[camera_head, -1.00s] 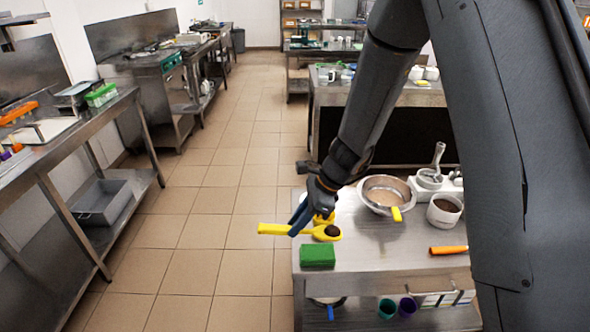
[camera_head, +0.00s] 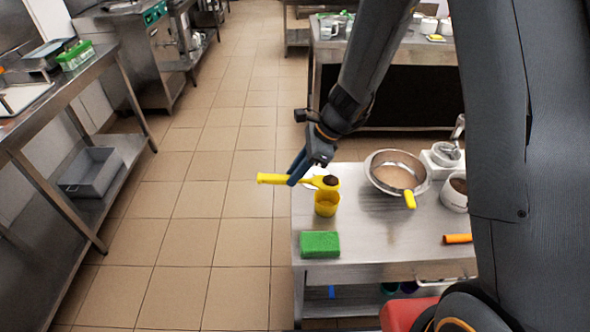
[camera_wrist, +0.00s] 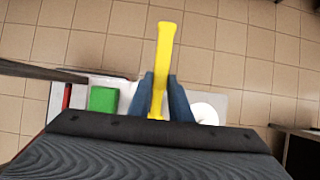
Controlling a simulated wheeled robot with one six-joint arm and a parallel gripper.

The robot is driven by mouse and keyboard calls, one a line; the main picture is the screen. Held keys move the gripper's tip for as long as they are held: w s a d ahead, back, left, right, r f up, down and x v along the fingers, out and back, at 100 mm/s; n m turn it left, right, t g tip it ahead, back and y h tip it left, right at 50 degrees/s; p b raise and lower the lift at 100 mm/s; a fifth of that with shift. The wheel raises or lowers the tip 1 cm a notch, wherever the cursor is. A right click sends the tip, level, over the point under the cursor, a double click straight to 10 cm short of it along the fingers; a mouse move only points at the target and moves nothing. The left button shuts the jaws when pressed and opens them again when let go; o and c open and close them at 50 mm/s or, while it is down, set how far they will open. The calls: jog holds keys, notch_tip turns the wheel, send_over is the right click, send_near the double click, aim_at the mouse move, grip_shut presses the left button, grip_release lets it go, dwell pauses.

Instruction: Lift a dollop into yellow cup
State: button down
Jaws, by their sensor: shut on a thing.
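My gripper (camera_head: 298,168) is shut on the yellow spoon (camera_head: 270,179) by its handle. The handle also shows between the blue fingers in the wrist view (camera_wrist: 163,65). The spoon's bowl carries a dark brown dollop (camera_head: 330,181). The yellow cup (camera_head: 326,204) stands upright on the metal table (camera_head: 375,235) near its left edge. In the head view the spoon's bowl appears at the cup's rim; whether it is above or touching cannot be told. The wrist view hides the bowl and the cup behind my gripper.
A green sponge (camera_head: 320,244) lies in front of the cup. A metal bowl (camera_head: 372,170) of light brown stuff with a yellow-handled tool (camera_head: 409,199) stands to the right. A white pot (camera_head: 455,192) and an orange handle (camera_head: 457,239) lie further right. Left of the table is open tiled floor.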

jog(key=shift+f+b, duration=0.65)
jog(key=shift+f, duration=0.3)
jog(key=shift+w+d+b, duration=0.1)
jog(key=shift+d+b, duration=0.05)
jog(key=shift+b, duration=0.25)
jog(key=d+r+y+b, duration=0.1)
jog(key=y+b, duration=0.1)
jog(key=d+r+y+b, duration=0.1)
jog(key=r+y+b, duration=0.1)
jog(key=b, duration=0.1)
jog(key=shift+d+y+b, duration=0.25)
jog(key=shift+y+b, duration=0.1)
jog(key=shift+y, duration=0.05)
jog(key=d+r+y+b, duration=0.1)
jog(key=y, duration=0.1)
jog(key=d+r+y+b, duration=0.1)
jog(key=d+y, duration=0.1)
jog(key=shift+d+r, duration=0.1)
jog(key=shift+r, duration=0.05)
jog(key=d+y+b, duration=0.2)
jog(key=shift+r+y, duration=0.15)
jog(key=shift+y, duration=0.15)
jog(key=shift+d+r+y+b, duration=0.35)
jog(key=shift+d+y+b, duration=0.15)
jog(key=shift+d+y, duration=0.35)
jog(key=shift+b, duration=0.35)
jog(key=shift+a+r, duration=0.1)
jog(key=shift+a, duration=0.05)
